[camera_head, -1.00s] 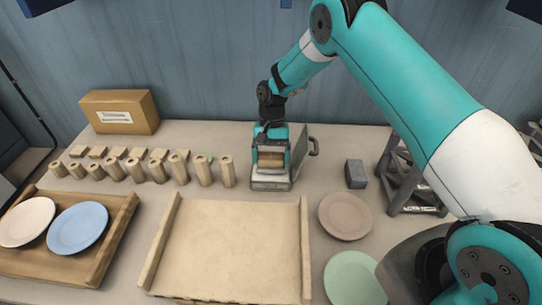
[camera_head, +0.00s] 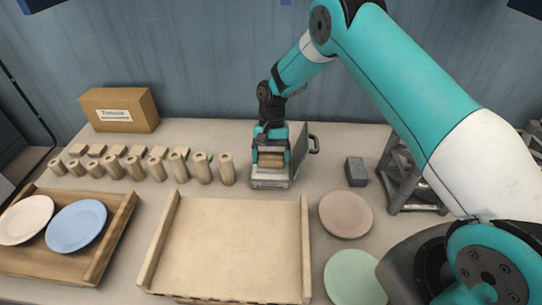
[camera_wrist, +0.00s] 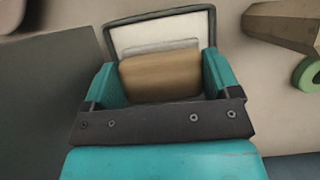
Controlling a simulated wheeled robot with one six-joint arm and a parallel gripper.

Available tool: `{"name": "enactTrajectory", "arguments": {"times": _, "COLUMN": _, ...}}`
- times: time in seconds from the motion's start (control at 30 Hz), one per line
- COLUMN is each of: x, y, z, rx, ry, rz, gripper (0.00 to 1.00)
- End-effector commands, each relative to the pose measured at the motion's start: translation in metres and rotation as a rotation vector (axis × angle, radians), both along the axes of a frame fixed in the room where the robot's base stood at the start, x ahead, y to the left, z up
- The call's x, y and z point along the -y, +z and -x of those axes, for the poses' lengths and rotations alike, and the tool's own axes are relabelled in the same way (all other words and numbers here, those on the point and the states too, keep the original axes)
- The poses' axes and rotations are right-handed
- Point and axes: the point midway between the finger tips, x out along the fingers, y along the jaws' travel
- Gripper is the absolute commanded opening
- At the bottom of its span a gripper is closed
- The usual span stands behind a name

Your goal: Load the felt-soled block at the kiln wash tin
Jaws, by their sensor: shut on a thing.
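The kiln wash tin (camera_head: 269,184) is a grey metal box at the back middle of the table, with its lid (camera_head: 299,152) standing open on the right. My gripper (camera_head: 270,153) points down over the tin and is shut on the felt-soled block (camera_head: 270,161), a wooden block. In the wrist view the block (camera_wrist: 160,76) sits between the two teal fingers, with a grey felt edge showing along its far side. The tin's dark rim (camera_wrist: 160,14) surrounds a pale inside. The block is at or just inside the tin's opening; whether its sole touches the wash is hidden.
A shallow wooden tray (camera_head: 232,245) lies in front of the tin. Several wooden pegs (camera_head: 203,168) stand to the left, one near a green ring. A brown plate (camera_head: 346,214), green plate (camera_head: 352,278) and dark grey block (camera_head: 356,171) lie to the right. A cardboard box (camera_head: 120,110) stands at the back left.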

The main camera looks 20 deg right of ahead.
Motion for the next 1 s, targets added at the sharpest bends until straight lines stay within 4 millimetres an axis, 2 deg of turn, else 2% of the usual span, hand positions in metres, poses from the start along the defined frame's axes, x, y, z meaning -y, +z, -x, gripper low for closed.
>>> {"name": "enactTrajectory", "arguments": {"times": 0.53, "x": 0.0, "y": 0.003, "z": 0.0, "rx": 0.0, "ry": 0.0, "rz": 0.0, "gripper": 0.44}}
{"name": "enactTrajectory", "arguments": {"times": 1.0, "x": 0.0, "y": 0.042, "z": 0.0, "rx": 0.001, "ry": -0.001, "rz": 0.001, "gripper": 0.44}}
